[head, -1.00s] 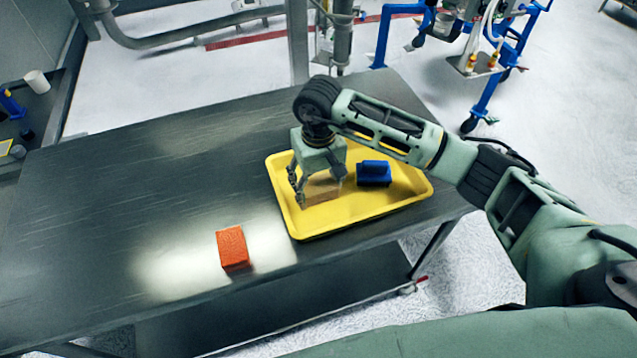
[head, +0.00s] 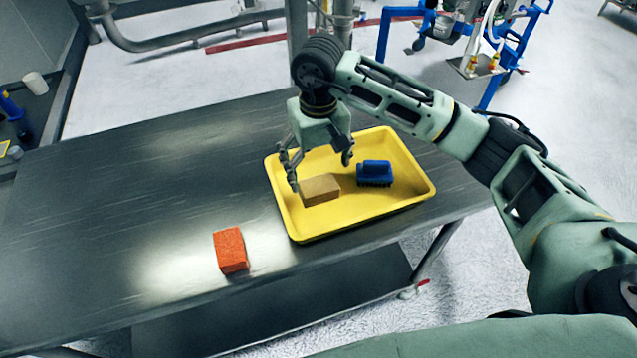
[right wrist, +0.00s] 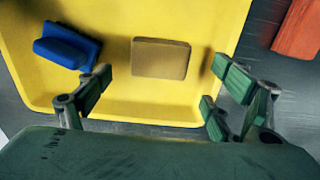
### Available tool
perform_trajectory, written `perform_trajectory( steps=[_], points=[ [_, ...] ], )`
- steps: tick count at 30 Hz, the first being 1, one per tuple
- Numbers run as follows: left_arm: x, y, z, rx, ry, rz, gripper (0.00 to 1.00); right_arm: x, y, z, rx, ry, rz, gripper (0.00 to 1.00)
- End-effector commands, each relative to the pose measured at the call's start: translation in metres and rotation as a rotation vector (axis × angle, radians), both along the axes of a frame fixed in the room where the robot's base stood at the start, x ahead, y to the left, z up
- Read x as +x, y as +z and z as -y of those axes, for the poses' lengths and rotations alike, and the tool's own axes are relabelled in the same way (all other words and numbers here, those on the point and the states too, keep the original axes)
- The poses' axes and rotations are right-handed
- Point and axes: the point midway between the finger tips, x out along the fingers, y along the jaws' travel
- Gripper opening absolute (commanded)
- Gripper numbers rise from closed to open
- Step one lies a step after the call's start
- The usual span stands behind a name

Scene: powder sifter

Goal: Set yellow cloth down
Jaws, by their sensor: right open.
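The yellow cloth appears as a tan, folded, block-like piece (head: 320,190) lying flat in the yellow tray (head: 345,228), toward its left side. It also shows in the right wrist view (right wrist: 160,58), lying on the tray floor. My right gripper (head: 320,173) is open and empty just above the cloth, with its fingers spread wide. In the right wrist view the fingers (right wrist: 165,82) stand apart on either side, clear of the cloth. My left gripper is not in view.
A blue brush (head: 375,172) lies in the tray to the right of the cloth. An orange block (head: 230,250) sits on the dark table (head: 130,200), left of the tray near the front edge. The table's left part is mostly clear.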

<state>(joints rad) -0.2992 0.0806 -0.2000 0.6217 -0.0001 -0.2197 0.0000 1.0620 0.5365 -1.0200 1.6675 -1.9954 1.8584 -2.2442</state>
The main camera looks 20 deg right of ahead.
Motion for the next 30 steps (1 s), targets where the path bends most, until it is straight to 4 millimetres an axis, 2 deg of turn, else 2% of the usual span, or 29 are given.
perform_trajectory(
  steps=[1,6,10,15,30],
  points=[
    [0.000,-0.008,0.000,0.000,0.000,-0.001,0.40,0.001,0.009,0.000,-0.001,0.001,0.006,0.85],
    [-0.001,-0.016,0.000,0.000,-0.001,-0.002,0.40,0.000,0.039,0.000,0.000,0.001,0.003,0.85],
    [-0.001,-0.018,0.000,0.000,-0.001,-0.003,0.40,0.000,0.052,0.000,0.000,0.000,0.000,0.85],
    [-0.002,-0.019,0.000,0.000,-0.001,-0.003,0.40,-0.001,0.058,0.000,-0.001,0.000,-0.001,0.85],
    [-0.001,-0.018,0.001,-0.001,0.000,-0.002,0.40,-0.001,0.057,0.000,0.000,0.000,-0.002,0.85]
  ],
)
